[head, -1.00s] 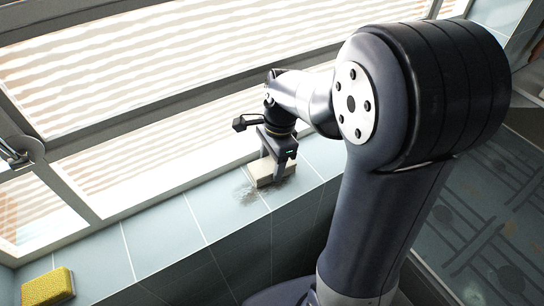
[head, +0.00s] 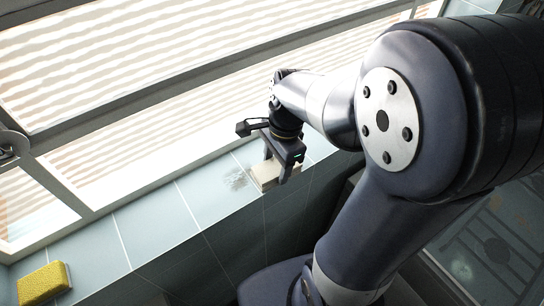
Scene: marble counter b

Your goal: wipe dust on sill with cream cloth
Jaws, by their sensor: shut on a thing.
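My gripper (head: 275,176) is shut on the cream cloth (head: 262,175), a folded pad whose left end shows past the fingers. The cloth is down at the tiled sill (head: 160,222), near its front edge; I cannot tell how firmly it touches. A grey dust smudge (head: 236,180) lies on the sill just left of the cloth, apart from the fingers. Part of the cloth and any dust beneath it are hidden by the gripper.
A yellow sponge (head: 43,283) sits on the sill at the lower left. The window frame (head: 130,186) and blinds run along the back of the sill. The sill between sponge and dust is clear. The sill's front edge drops to a dark tiled wall (head: 235,240).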

